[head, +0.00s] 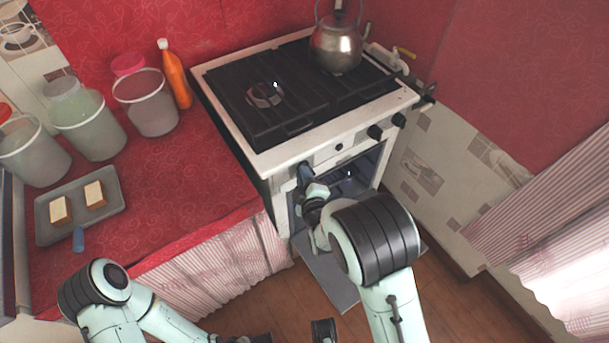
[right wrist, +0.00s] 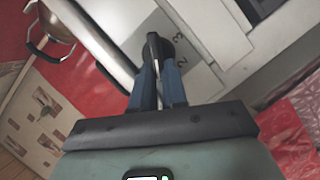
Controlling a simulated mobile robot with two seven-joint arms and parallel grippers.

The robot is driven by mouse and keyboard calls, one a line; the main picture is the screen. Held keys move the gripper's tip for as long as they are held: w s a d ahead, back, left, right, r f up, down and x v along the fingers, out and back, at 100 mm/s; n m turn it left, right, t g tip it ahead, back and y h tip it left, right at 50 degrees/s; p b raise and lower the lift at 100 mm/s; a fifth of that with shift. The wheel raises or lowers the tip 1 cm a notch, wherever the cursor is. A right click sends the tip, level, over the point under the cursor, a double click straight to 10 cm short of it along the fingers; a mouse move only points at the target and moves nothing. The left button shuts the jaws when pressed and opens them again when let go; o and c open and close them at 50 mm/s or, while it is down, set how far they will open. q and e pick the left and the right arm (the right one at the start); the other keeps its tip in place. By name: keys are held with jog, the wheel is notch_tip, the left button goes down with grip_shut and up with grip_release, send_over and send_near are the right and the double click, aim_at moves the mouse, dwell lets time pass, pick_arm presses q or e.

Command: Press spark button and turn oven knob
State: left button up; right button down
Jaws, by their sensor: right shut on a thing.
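The white stove (head: 275,158) stands against the red wall with a control panel along its front. My right gripper (head: 305,172) is at the left end of this panel. In the right wrist view its blue fingers (right wrist: 158,80) are shut on a dark knob (right wrist: 154,46), with printed marks beside it. The fingers mostly hide the knob in the head view. A small black button (head: 339,147) sits at mid-panel, apart from the gripper. Two black knobs (head: 375,132) are farther right.
The oven door (head: 327,268) hangs open below my right arm. A kettle (head: 337,48) stands on the dark hob grate (head: 240,105). The red counter (head: 185,190) holds lidded jars (head: 150,105), an orange bottle (head: 174,78) and a grey tray (head: 113,206) with two pale blocks.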

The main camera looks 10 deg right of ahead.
jog(key=shift+f, duration=0.1)
dwell(0.5)
jog(key=c, duration=1.2)
grip_release()
jog(key=shift+o, duration=0.2)
